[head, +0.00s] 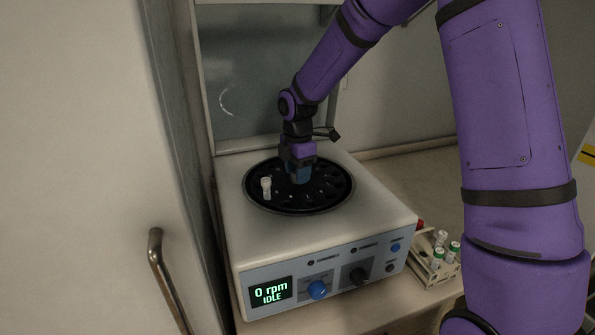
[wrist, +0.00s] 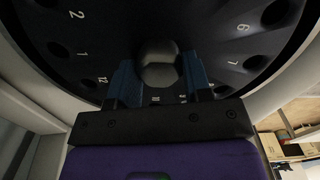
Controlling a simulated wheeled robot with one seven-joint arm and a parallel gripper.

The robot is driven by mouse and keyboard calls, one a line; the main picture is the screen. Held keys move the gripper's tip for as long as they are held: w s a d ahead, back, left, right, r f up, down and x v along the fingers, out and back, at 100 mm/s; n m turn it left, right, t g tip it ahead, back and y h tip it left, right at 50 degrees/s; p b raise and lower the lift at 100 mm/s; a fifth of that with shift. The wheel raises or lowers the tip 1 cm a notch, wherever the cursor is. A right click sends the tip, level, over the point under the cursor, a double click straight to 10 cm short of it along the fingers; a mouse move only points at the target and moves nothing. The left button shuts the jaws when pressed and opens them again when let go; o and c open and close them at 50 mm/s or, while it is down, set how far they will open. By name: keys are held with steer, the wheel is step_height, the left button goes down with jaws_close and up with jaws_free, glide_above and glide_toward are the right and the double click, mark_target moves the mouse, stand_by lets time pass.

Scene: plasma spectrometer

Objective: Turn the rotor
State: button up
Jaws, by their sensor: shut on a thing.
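The black rotor (head: 322,191) sits in the round well on top of the white centrifuge-like machine (head: 235,220). In the wrist view the rotor (wrist: 110,45) shows dark holes and white numbers around a rounded central knob (wrist: 158,64). My gripper (head: 300,176) reaches down onto the middle of the rotor. In the wrist view its blue fingers (wrist: 160,84) stand on both sides of the knob and are shut on it. A white-capped tube (head: 266,188) stands upright in a hole at the rotor's left. The contact faces are partly hidden.
The front panel display (head: 270,291) reads 0 rpm IDLE, beside a blue knob (head: 317,289). A rack (head: 436,262) with several capped tubes stands right of the machine. The raised lid (head: 262,90) is behind the rotor. A door handle (head: 163,270) is at left.

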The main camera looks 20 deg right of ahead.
steer(key=shift+d+n, duration=0.1)
steer(key=shift+n, duration=6.3)
steer(key=o, duration=1.3)
steer(key=shift+s, duration=0.1)
step_height(320, 180, up, 11)
steer(key=shift+f, duration=0.1)
